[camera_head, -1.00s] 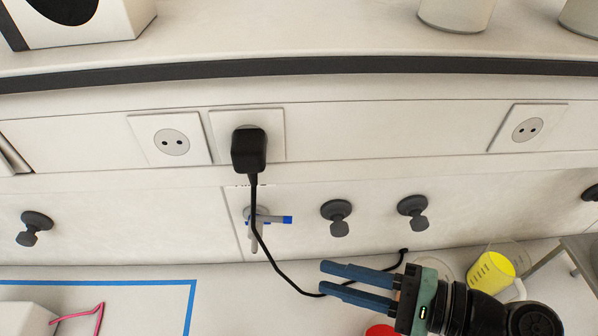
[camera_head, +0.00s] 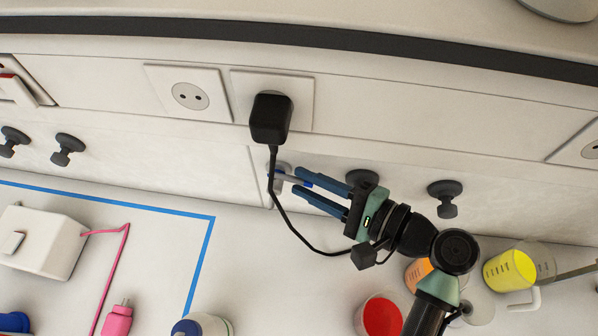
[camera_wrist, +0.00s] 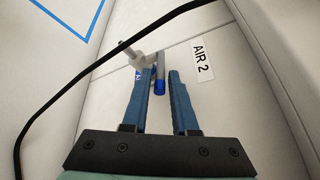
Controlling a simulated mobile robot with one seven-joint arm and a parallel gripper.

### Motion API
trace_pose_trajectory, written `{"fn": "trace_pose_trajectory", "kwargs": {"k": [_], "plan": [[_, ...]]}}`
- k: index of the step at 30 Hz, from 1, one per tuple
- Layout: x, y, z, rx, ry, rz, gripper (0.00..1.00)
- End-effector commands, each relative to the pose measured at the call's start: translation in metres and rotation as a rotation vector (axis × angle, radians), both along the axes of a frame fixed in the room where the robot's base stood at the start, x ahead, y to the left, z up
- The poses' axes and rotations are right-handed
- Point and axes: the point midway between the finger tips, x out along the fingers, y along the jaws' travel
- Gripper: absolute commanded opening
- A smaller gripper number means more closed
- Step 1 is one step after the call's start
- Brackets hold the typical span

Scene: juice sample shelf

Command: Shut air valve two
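The air valve is a small grey tap (camera_head: 281,179) on the wall panel. Its grey lever (camera_wrist: 161,68) has a blue end, which also shows in the head view between my finger tips. A white label reading "AIR 2" (camera_wrist: 203,60) is on the wall beside it in the wrist view. My gripper (camera_head: 298,181) is at the valve from the right, its two blue fingers apart. In the wrist view the lever's blue end lies between the fingers (camera_wrist: 158,78), with a gap to the right finger. I cannot tell whether the left finger touches the valve.
A black plug (camera_head: 270,119) sits in a wall socket; its cable hangs close beside the valve and runs under my gripper. Dark knobs (camera_head: 446,197) line the wall. Red (camera_head: 382,316), orange and yellow (camera_head: 510,270) containers stand on the bench at right.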

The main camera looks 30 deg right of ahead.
Motion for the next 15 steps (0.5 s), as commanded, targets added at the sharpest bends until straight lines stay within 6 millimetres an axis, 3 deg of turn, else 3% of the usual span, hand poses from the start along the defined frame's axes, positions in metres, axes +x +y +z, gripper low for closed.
{"fn": "trace_pose_trajectory", "kwargs": {"k": [6,15], "plan": [[0.016,0.01,-0.004,0.0,0.0,0.001,0.27],[0.018,0.01,-0.005,-0.001,0.0,-0.001,0.27]]}}
